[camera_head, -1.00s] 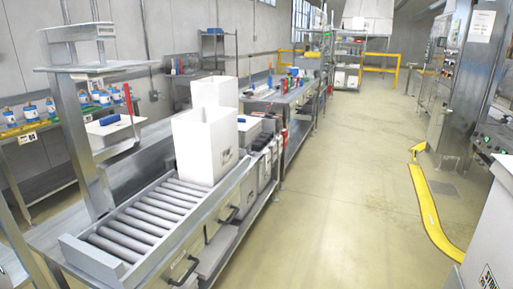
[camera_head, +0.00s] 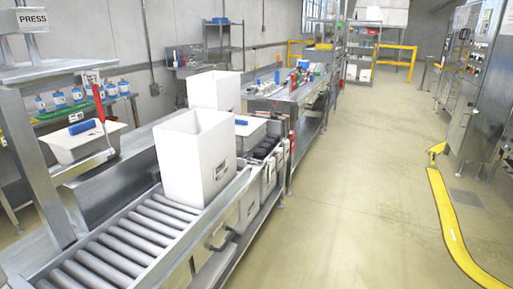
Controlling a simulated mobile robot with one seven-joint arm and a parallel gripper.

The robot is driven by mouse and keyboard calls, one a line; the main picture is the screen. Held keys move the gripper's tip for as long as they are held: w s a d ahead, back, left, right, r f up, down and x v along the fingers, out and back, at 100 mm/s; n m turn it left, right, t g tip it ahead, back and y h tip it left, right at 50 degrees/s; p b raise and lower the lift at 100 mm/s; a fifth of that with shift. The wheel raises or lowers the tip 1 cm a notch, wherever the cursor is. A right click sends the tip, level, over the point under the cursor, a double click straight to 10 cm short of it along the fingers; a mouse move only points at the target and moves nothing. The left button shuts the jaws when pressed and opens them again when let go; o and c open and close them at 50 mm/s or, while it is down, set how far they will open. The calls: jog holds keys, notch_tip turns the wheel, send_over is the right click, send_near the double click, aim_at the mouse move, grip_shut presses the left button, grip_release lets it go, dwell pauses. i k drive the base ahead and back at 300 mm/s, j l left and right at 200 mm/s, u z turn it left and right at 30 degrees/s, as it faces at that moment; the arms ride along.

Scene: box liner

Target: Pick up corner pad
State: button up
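I cannot make out a corner pad for certain in this view. A tall white open-topped box (camera_head: 190,165) stands on the roller conveyor (camera_head: 130,243). A second white box (camera_head: 214,91) stands behind it. Small items too small to identify lie on the long bench (camera_head: 285,90) further back. My gripper and arm are not in view.
A press frame (camera_head: 38,140) stands at the left, with a white bin (camera_head: 82,146) holding a blue item behind it. Small blue-and-white bottles (camera_head: 77,96) line a shelf. The aisle floor (camera_head: 350,190) is clear, with a yellow floor barrier (camera_head: 447,220) at the right.

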aim_at(260, 152)
jog(key=i+l, duration=0.25)
jog(key=i, duration=0.3)
jog(key=i+l+u, duration=0.15)
jog(key=i, duration=0.35)
jog(key=i+l, duration=0.35)
jog(key=i, duration=0.15)
jog(key=i+l+u, duration=0.15)
jog(key=i+l, duration=0.15)
jog(key=i, duration=0.25)
jog(key=i+l, duration=0.35)
jog(key=i, duration=0.65)
jog(key=j+u, duration=0.05)
